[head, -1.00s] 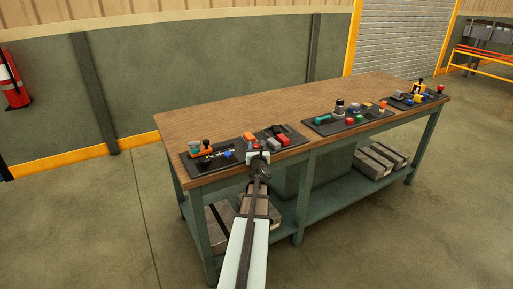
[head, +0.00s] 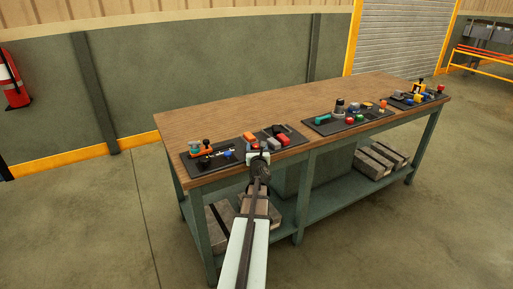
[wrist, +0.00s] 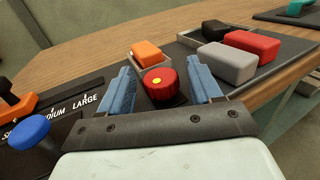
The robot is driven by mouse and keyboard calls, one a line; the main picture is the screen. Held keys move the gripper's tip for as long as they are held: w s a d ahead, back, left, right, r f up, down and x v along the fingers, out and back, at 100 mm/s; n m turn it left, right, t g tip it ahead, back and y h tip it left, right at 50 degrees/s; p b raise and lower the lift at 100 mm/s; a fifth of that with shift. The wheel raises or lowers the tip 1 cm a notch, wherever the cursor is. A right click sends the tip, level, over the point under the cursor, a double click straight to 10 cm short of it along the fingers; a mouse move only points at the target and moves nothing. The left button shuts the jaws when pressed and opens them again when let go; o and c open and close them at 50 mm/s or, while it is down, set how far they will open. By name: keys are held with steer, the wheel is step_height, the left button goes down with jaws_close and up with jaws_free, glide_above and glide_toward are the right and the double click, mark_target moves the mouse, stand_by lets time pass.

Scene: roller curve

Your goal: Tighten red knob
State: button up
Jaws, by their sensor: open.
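The red knob (wrist: 160,88) has a fluted edge and a yellow dot on its top. In the wrist view it appears between the two blue fingers of my gripper (wrist: 160,68), with a gap on each side. The fingers are open and hold nothing. Whether the fingertips are down at the knob's height or above it I cannot tell. In the head view my gripper (head: 259,157) is at the bench's front edge, by the second board from the left, and the small red knob (head: 255,146) shows just beyond it.
In the wrist view an orange block (wrist: 147,52) sits in a tray behind the knob. Grey and red blocks (wrist: 252,45) lie to the right. A board with size labels and a blue knob (wrist: 30,130) is at left. More boards (head: 345,118) stand farther right on the wooden bench (head: 270,105).

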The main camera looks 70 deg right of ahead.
steer(key=v, duration=1.3)
steer(key=shift+s, duration=0.1)
steer(key=s+d+r+n+g+h, duration=0.1)
steer(key=s+d, duration=0.4)
steer(key=s, duration=0.4)
steer(key=s+d+r, duration=0.1)
steer(key=s+d, duration=0.4)
steer(key=s, duration=0.4)
steer(key=w+a+f+n+t+y, duration=0.2)
steer(key=w+a+n+t+y, duration=0.2)
steer(key=w+n+t+y, duration=0.5)
steer(key=w+d, duration=0.2)
steer(key=w, duration=0.2)
steer(key=w+d+m, duration=0.1)
steer(key=w+d, duration=0.1)
steer(key=w, duration=0.3)
steer(key=w+d+m+t, duration=0.1)
steer(key=w+d, duration=0.2)
steer(key=w, duration=0.1)
steer(key=shift+w+r+h, duration=0.1)
steer(key=shift+w+h, duration=0.2)
steer(key=shift+w, duration=0.05)
steer(key=shift+c, duration=0.3)
